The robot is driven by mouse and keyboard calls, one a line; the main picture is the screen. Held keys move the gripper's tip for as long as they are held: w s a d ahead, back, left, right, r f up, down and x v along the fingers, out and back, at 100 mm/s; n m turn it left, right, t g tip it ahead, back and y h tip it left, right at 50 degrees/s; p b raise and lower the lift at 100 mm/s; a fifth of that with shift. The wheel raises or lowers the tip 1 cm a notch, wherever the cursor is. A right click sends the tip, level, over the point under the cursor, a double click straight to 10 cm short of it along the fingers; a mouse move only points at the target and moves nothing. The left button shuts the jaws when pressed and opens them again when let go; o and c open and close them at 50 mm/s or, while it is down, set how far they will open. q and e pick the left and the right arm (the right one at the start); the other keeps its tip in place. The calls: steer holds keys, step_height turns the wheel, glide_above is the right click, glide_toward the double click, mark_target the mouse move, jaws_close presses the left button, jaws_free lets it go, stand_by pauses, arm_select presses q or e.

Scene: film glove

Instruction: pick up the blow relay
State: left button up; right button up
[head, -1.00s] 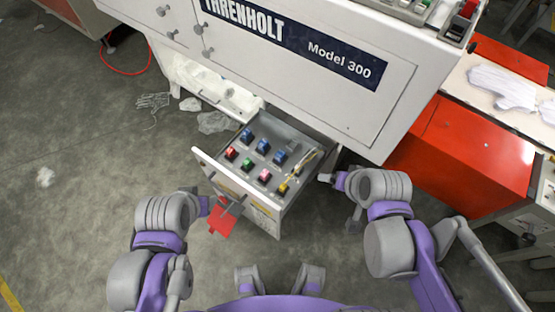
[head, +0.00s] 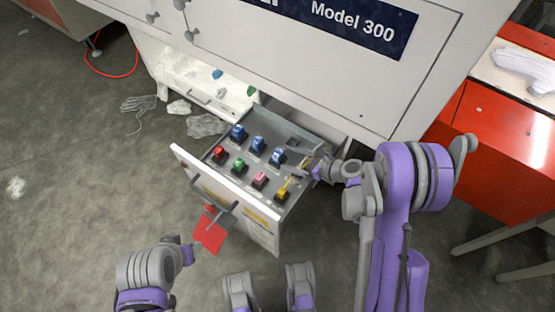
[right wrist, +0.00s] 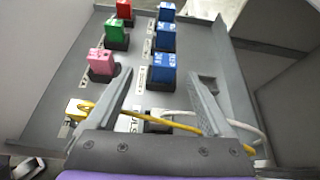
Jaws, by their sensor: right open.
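The open drawer (head: 184,160) holds several small coloured relays in sockets. Three blue relays (head: 278,157) form the back row; red (head: 219,153), green (head: 239,165), pink (head: 260,180) and yellow (head: 283,192) ones form the front row. Their labels are too small to read, so I cannot tell which is the blow relay. My right gripper (head: 299,163) is open over the drawer's right end. In the right wrist view the nearest blue relay (right wrist: 163,70) shows between and beyond its fingertips, not gripped. My left gripper (head: 190,249) is low, outside the drawer front; its jaws are unclear.
An empty socket (right wrist: 207,85) lies right of the blue relays. Yellow and white cables (right wrist: 185,124) cross the drawer's near end under my right gripper. A red tag (head: 210,232) hangs at the drawer handle. The white machine cabinet (head: 330,75) overhangs behind; a red cabinet (head: 490,150) stands right.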

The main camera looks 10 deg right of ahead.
mark_target(274, 152)
steer(key=shift+w+f, duration=0.2)
steer(key=shift+f, duration=0.25)
steer(key=x, duration=0.4)
steer(key=shift+w+a+f+b, duration=0.1)
steer(key=shift+w+a+b, duration=0.15)
steer(key=shift+b, duration=0.15)
steer(key=x, duration=0.4)
steer(key=b+x, duration=0.1)
steer(key=x, duration=0.1)
steer(key=shift+w+d+r, duration=0.1)
steer(key=shift+w+r, duration=0.15)
steer(key=shift+w, duration=0.05)
jaws_close()
